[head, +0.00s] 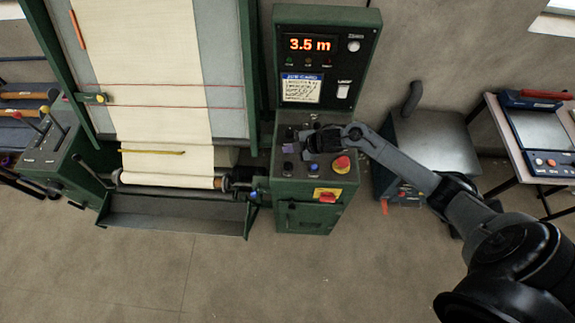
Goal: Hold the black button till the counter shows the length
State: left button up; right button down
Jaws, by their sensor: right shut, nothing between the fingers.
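The counter (309,44) on the upright green panel reads 3.5 m in orange digits. Below it is a card (302,88) headed in blue, with writing too small to read. My right gripper (300,142) is shut and empty, low over the upper left of the control desk (325,185). The black button cannot be picked out for certain; my gripper covers that part of the desk. Whether my fingertips touch a button cannot be told. My left gripper is out of view.
A red mushroom button (341,163) and a blue button (314,168) sit near my right gripper. A red switch (327,197) is on the desk's front. Cream cloth (150,60) runs down to a roll (170,180) at left. A bench (540,125) stands at right.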

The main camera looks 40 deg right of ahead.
jog(key=shift+f, duration=0.15)
jog(key=b, duration=0.7)
send_over(290, 167)
notch_tip(290, 167, down, 7)
jog(key=shift+r, duration=0.15)
jog(key=shift+w+f+b, duration=0.1)
jog(key=shift+f+b, duration=0.3)
jog(key=shift+f, duration=0.5)
dwell(0.8)
jog(key=shift+f, duration=0.1)
